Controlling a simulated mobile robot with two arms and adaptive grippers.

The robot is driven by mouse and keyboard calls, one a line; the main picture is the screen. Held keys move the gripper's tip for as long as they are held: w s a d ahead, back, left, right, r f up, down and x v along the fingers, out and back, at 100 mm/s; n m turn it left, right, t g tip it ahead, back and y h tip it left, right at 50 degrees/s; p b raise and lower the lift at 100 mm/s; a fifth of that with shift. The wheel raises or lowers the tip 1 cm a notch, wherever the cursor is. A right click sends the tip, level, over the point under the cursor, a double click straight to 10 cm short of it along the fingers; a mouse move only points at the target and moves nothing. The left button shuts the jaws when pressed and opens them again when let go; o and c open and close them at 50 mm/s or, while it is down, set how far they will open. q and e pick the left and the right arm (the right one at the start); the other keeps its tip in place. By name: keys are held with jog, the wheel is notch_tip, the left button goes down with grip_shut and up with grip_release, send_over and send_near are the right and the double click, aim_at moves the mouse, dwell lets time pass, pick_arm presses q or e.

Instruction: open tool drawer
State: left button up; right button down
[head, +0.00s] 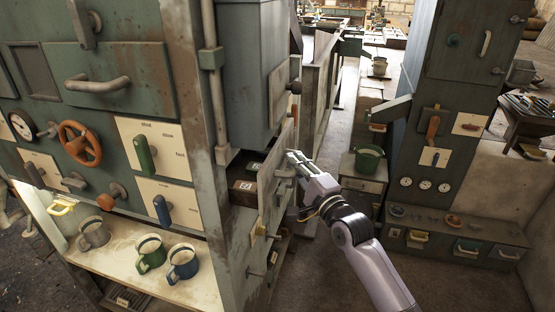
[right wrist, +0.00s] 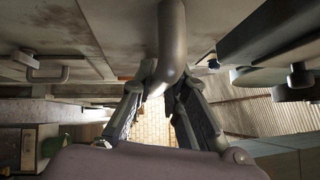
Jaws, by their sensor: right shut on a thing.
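My right gripper (head: 294,165) is at the side of the near green-grey cabinet, shut on a grey curved handle (head: 284,173). In the right wrist view the two fingers of my right gripper (right wrist: 166,88) sit on either side of the handle (right wrist: 172,40). The handle belongs to a pale, worn drawer front (head: 268,184). This front stands out from the cabinet, and dark boxes with white labels (head: 246,186) show in the gap behind it. The rest of the drawer's inside is hidden. My left gripper is not in view.
The near cabinet's front carries a drawer handle (head: 97,85), an orange wheel (head: 80,143) and levers. Mugs (head: 183,262) stand on its shelf. Across the aisle stand a green bucket (head: 368,158) and a second cabinet with gauges (head: 425,183). The floor between is clear.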

jog(key=s+d+b, duration=0.1)
jog(key=s+d, duration=0.2)
jog(key=d, duration=0.8)
jog(key=shift+s, duration=0.35)
jog(key=shift+d+f, duration=0.1)
jog(key=c, duration=1.6)
grip_release()
jog(key=shift+o, duration=0.2)
jog(key=v, duration=1.2)
